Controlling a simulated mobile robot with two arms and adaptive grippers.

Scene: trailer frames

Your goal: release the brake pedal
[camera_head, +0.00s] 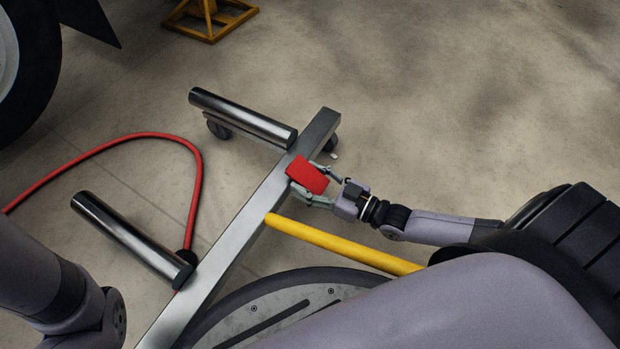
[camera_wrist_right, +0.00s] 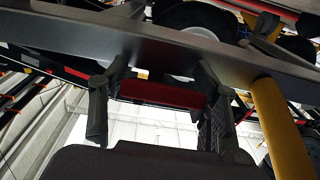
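The red brake pedal (camera_head: 307,175) sits at the inner side of a grey metal frame bar (camera_head: 236,238). My right gripper (camera_head: 311,181) is at the pedal, with its fingers spread on either side of it. In the right wrist view the pedal (camera_wrist_right: 160,96) lies between the two fingers of the gripper (camera_wrist_right: 155,104), with a small gap showing on each side. The fingers look open, not clamped on the pedal. Whether any part of the gripper presses on it I cannot tell. My left arm enters at the lower left, with its gripper out of view.
Two shiny rollers (camera_head: 243,116) and (camera_head: 130,240) stick out left from the frame. A yellow bar (camera_head: 345,246) runs from the frame beneath my right arm. A red hose (camera_head: 120,141) curves over the floor. A wheel (camera_head: 28,70) and a yellow stand (camera_head: 208,20) are farther back. Floor at right is clear.

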